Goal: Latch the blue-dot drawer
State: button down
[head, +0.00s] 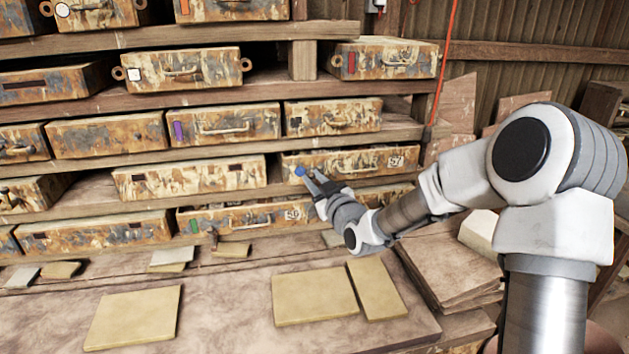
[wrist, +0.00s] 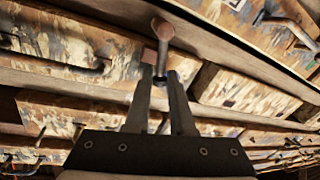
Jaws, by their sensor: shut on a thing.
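The blue-dot drawer (head: 345,163) is a rusty, mottled case on a lower shelf right of the middle in the head view. It has a pale handle, a white label at its right and a round blue dot (head: 300,171) near its left end. My gripper (head: 309,178) is at the drawer's left part, its fingertips close to the dot. In the wrist view my gripper (wrist: 161,75) is shut on a narrow rusty bar (wrist: 162,30) with a rounded head. The bar's lower part is partly hidden between the fingers. I cannot tell how it joins the drawer or shelf.
Similar drawers with purple (head: 178,131), red (head: 351,62) and green (head: 194,226) marks fill the wooden shelves around. Yellow tiles (head: 314,296) lie on the bench below. A red cord (head: 445,60) hangs at the right. The bench's front middle is otherwise clear.

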jog(key=shift+w+d+r+m+t+b, duration=0.15)
jog(key=shift+d+m+b, duration=0.3)
jog(key=shift+m+b, duration=0.6)
jog(key=shift+w+d+f+m+t+b, duration=0.1)
jog(key=shift+d+m+t+b, duration=0.25)
jog(key=shift+m+b, duration=0.65)
jog(key=shift+n, duration=0.25)
jog(key=c, duration=0.9)
grip_release()
jog(key=shift+d, duration=0.1)
jog(key=shift+c, duration=0.2)
jog(key=shift+s, duration=0.15)
jog(key=v, duration=1.7)
jog(key=shift+d+r+b, duration=0.15)
jog(key=shift+r+b, duration=0.05)
jog(key=shift+b, duration=0.25)
